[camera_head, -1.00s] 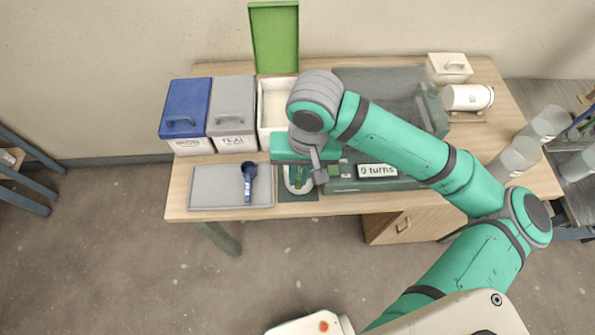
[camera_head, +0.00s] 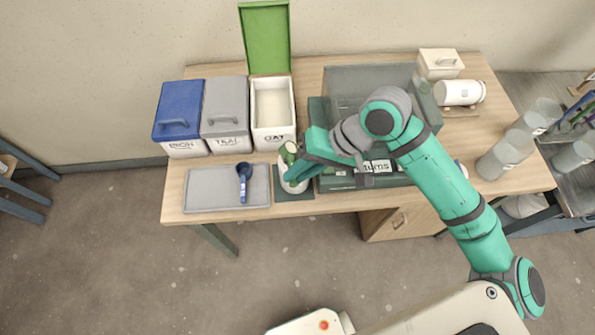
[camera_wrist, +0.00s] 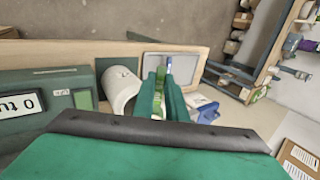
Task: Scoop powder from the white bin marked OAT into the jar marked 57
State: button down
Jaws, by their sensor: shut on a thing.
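The white bin marked OAT (camera_head: 272,139) stands open on the table, pale powder inside and its green lid (camera_head: 265,38) upright behind. My gripper (camera_head: 297,168) is at the white round pot (camera_head: 293,187) on the dark mat, in front of the bin. It is shut on a slim green thing (camera_head: 288,150), apparently a scoop handle. In the wrist view the fingers close around this green piece (camera_wrist: 159,80), beside the white pot (camera_wrist: 121,92). The scoop's lower part is hidden. I cannot read 57 on any jar.
Blue (camera_head: 180,110) and grey (camera_head: 225,108) lidded bins stand left of the OAT bin. A blue scoop (camera_head: 244,178) lies on the grey tray (camera_head: 205,190). The machine with the turns display (camera_head: 378,167) is just right of my gripper. Clear jars (camera_head: 505,155) stand far right.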

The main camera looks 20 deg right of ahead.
jog(key=shift+a, duration=0.1)
dwell(0.3)
jog(key=shift+w+a+f, duration=0.1)
jog(key=shift+a, duration=0.2)
dwell(0.5)
jog(key=shift+d+t+y, duration=0.3)
jog(key=shift+y, duration=1.4)
jog(key=shift+d, duration=0.1)
jog(key=shift+s+d+t+y, duration=0.15)
jog(key=shift+t+y, duration=0.15)
jog(key=shift+y, duration=0.5)
jog(key=shift+s+d+t+y, duration=0.15)
jog(key=shift+t+y, duration=0.15)
jog(key=shift+y, duration=0.5)
